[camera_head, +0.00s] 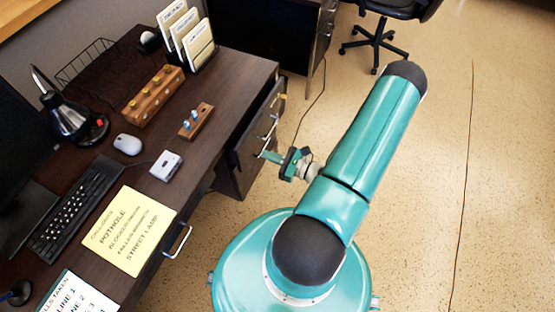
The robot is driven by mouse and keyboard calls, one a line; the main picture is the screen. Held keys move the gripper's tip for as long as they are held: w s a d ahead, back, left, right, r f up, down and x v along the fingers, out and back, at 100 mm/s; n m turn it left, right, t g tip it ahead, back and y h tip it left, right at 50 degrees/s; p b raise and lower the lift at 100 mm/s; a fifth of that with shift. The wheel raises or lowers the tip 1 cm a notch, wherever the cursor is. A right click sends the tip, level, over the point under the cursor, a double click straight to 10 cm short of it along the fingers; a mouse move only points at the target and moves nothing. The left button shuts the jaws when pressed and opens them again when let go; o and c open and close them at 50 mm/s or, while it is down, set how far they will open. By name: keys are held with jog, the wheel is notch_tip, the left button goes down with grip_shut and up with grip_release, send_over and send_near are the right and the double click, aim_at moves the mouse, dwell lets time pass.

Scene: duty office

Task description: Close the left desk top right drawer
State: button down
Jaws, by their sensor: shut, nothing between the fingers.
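The dark brown left desk (235,75) fills the left side of the head view. Its drawer unit (243,152) is under the far right end, with metal handles on the side facing me. The top drawer front (274,104) seems to stand a little out from under the desk top; how far is hard to tell. My gripper (267,156) is shut and empty, close to the front of the drawer unit and below the desk top's level. Whether it touches the unit cannot be told. My teal arm hides part of the floor.
Another handle (179,241) shows under the desk's near edge. A wooden block with pegs (196,121), a mouse (127,144), a lamp (68,118) and a yellow sheet (130,230) are on the desk. An office chair (376,40) stands behind. The floor to the right is clear.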

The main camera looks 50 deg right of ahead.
aim_at(242, 145)
jog(key=x, duration=0.7)
jog(key=shift+w+a, duration=0.15)
jog(key=shift+x, duration=2.5)
jog(key=shift+a+r, duration=0.1)
